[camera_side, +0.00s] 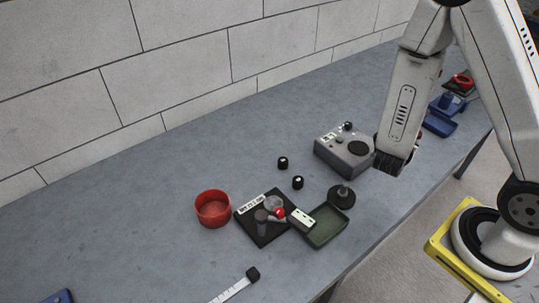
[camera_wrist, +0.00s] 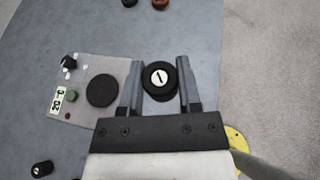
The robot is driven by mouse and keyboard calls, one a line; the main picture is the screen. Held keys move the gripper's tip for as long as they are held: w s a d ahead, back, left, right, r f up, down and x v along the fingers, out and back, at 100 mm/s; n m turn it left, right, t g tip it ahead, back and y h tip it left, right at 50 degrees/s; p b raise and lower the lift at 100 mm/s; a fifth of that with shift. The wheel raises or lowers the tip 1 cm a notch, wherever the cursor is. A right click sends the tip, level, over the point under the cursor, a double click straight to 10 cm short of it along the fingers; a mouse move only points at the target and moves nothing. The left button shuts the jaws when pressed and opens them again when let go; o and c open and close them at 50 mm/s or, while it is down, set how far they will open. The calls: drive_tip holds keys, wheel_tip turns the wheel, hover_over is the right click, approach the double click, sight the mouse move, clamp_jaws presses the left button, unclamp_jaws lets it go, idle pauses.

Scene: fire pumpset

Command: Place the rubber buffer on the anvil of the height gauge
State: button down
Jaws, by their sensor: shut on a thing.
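My gripper (camera_wrist: 160,66) is shut on a black cylindrical rubber buffer (camera_wrist: 159,82) with a white mark on its top. In the side view my gripper (camera_side: 388,166) is above the table beside the grey box, and the held buffer is hidden there. What seems to be the height gauge (camera_side: 262,229) has a black square base, a label, a red ball and a small white readout. A pale round disc on it may be the anvil (camera_side: 273,203). The gauge lies left of my gripper and is not in the wrist view.
A grey box (camera_side: 334,155) with a black round pad is close by; it also shows in the wrist view (camera_wrist: 75,115). Two more black buffers (camera_side: 283,162) (camera_side: 298,182) stand loose. A red bowl (camera_side: 213,208), a green tray (camera_side: 327,239) and a dark stemmed disc (camera_side: 341,199) surround the gauge.

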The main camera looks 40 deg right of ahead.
drive_tip(key=s+a+m+g+y, duration=0.2)
drive_tip(key=s+m+g+y, duration=0.1)
drive_tip(key=s+m+g, duration=0.4)
drive_tip(key=s+a+m+g+y, duration=0.2)
drive_tip(key=s+a+m+g, duration=0.1)
drive_tip(key=s+m+g, duration=0.45)
drive_tip(key=s+a+m+g+y, duration=0.2)
drive_tip(key=a+m+y, duration=0.6)
drive_tip(key=a+y, duration=0.2)
drive_tip(key=w+a+m+t+y, duration=0.5)
drive_tip(key=w+a+m+t, duration=0.1)
drive_tip(key=w+m, duration=0.1)
drive_tip(key=w+a+m+t+y, duration=0.6)
drive_tip(key=w+m, duration=0.2)
drive_tip(key=w, duration=0.2)
drive_tip(key=shift+w+r, duration=0.3)
drive_tip(key=shift+r, duration=0.1)
drive_tip(key=shift+m, duration=0.25)
